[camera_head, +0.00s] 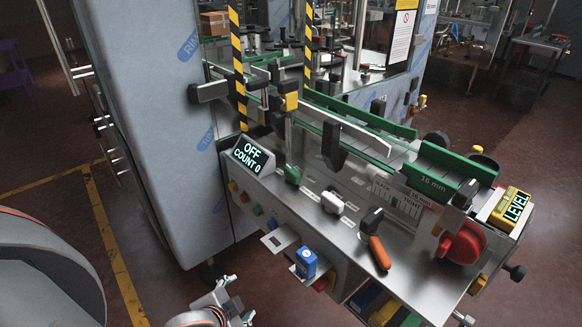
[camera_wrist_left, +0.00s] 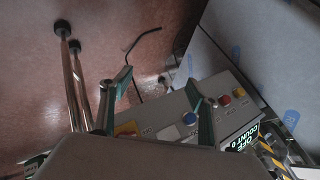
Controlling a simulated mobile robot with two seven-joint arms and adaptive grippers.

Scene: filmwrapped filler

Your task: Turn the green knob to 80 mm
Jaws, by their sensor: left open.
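A dark green knob (camera_head: 292,174) stands on the machine's steel top, near the "OFF COUNT 0" display (camera_head: 254,155). Two labels read "16 mm" at the right end, one of them on the green guide (camera_head: 434,183). My left gripper (camera_head: 222,304) is low in front of the machine, apart from the knob. In the left wrist view its two fingers (camera_wrist_left: 160,78) are spread wide with nothing between the tips. The display also shows in that view (camera_wrist_left: 243,138); I cannot make out the green knob there. My right gripper is not in view.
A blue box-like part (camera_head: 306,262) sticks out below the top's edge. A tall grey panel (camera_head: 160,110) stands at left. Open floor lies in front.

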